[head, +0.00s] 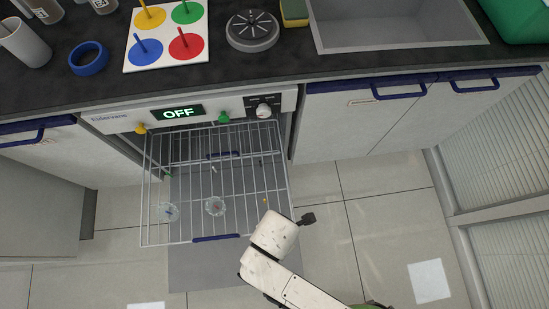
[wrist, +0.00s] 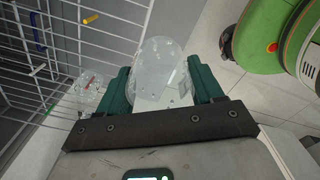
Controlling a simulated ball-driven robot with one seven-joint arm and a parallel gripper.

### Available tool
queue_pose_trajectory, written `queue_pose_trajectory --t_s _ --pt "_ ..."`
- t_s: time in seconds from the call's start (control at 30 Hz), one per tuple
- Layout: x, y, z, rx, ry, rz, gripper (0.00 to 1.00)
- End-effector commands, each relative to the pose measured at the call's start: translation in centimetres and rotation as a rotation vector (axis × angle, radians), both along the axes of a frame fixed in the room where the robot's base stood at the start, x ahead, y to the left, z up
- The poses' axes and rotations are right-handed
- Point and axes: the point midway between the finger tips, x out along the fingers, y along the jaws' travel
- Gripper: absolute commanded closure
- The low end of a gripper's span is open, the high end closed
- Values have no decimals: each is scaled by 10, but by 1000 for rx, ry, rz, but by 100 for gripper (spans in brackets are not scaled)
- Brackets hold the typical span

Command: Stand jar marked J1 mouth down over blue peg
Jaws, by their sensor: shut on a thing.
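My gripper (wrist: 162,85) has green fingers and is shut on a clear, rounded jar (wrist: 158,62) in the wrist view. No mark is readable on it. In the head view my arm hides the gripper and this jar, at the right front of the pulled-out wire rack (head: 142,190). Small coloured pegs show on the rack.
A white board (head: 166,66) with four-coloured discs and pegs, including blue, lies on the counter. A blue ring (head: 88,58), grey round piece (head: 252,30) and sink (head: 395,22) are nearby. A clear jar (wrist: 88,92) with red showing is close left of my fingers.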

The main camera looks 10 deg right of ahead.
Motion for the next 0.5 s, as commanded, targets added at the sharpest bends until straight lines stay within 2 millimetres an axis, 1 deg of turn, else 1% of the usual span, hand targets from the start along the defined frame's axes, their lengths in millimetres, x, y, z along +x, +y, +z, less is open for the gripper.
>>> queue_pose_trajectory --t_s 0.03,0.5 --pt "0 0 12 0 0 0 67" --pt "0 0 57 0 0 0 67"
